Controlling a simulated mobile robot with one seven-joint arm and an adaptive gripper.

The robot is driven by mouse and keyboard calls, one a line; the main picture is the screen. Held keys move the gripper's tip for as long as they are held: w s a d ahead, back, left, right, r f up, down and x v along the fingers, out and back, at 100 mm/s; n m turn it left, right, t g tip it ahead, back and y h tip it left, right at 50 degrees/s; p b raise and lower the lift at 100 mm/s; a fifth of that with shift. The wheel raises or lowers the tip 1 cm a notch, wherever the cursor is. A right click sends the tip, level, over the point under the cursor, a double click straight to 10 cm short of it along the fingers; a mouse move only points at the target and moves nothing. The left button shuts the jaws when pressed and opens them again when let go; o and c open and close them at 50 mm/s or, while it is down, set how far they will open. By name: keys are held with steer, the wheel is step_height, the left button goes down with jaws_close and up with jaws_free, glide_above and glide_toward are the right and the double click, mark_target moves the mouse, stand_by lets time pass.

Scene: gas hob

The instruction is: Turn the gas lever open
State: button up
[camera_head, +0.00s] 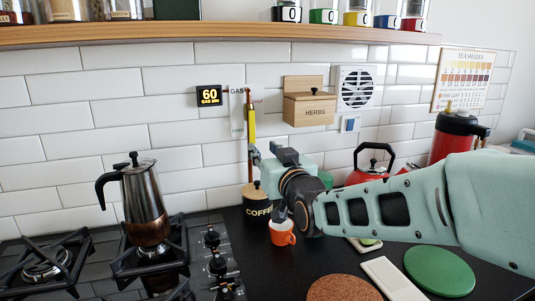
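The gas lever (252,123) is a yellow handle on the wall, standing upright in line with a thin copper pipe (249,96). A pale sign (237,112) with "GAS" at its top and small lettering lower down is just left of it. My gripper (256,160) reaches in from the right, its fingers pointing left, just below the lever's lower end in the picture. I cannot tell whether it touches the lever or pipe. The fingers are small and partly overlap the pipe, so their opening is unclear.
A black coffee canister (257,207) and an orange mug (282,233) stand below my gripper. A moka pot (144,205) is on the hob at left. A wooden herbs box (309,108) hangs right of the lever. A red kettle (371,168) stands behind my arm. A display (209,96) reads 60.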

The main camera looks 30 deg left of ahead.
steer(key=shift+v, duration=1)
